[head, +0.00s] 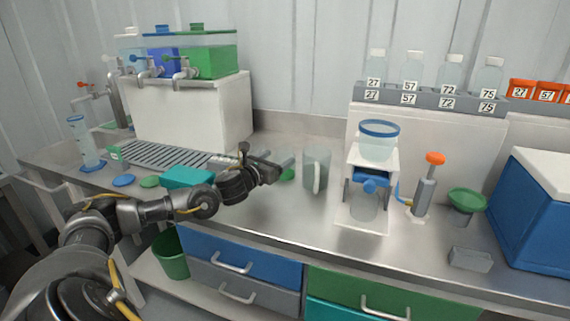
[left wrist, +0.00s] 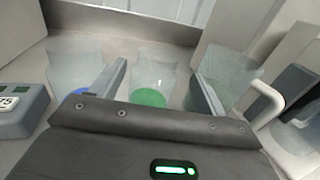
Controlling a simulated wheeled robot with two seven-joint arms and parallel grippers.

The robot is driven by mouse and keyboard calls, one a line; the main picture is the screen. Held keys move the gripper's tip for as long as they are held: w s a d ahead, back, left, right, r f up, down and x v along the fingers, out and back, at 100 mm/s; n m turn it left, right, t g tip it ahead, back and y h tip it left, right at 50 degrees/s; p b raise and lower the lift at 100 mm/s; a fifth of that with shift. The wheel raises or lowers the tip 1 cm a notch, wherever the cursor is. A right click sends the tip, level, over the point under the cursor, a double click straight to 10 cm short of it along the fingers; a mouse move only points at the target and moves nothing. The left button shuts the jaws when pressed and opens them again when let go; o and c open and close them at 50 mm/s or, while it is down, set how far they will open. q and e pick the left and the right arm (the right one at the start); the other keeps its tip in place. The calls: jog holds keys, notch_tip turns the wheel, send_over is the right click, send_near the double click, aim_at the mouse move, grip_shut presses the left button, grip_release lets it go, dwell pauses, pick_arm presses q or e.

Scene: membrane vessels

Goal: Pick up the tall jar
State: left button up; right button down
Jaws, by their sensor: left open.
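My left gripper (head: 277,167) reaches in low over the bench. In the left wrist view its two fingers (left wrist: 157,88) are apart, with nothing gripped. A clear vessel with a green base (left wrist: 148,97) stands upright ahead, between the fingers in that view. In the head view the gripper mostly hides it, and its green base (head: 288,175) shows beside the fingers. A clear vessel with a blue base (left wrist: 75,65) is to its left, and a clear handled jug (head: 316,168) to its right. I cannot tell for certain which is the tall jar. My right gripper is not in view.
A filter stand (head: 365,185) with a blue-rimmed bowl stands right of the jug. A teal block (head: 187,177) lies near my left wrist. A drain rack (head: 160,156) and a white tank box (head: 190,110) are at left. Bare steel shows before the jug.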

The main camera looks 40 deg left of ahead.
pick_arm(q)
jog(key=shift+w+a+r, duration=0.1)
jog(key=shift+w, duration=0.35)
jog(key=w, duration=0.1)
jog(key=w+p, duration=0.1)
jog(key=w, duration=0.2)
jog(key=shift+w+a+f, duration=0.25)
jog(key=shift+a, duration=0.05)
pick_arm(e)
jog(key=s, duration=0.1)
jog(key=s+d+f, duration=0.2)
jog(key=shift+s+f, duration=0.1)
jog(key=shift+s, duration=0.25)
pick_arm(q)
jog(key=c, duration=0.8)
jog(key=shift+r, duration=0.1)
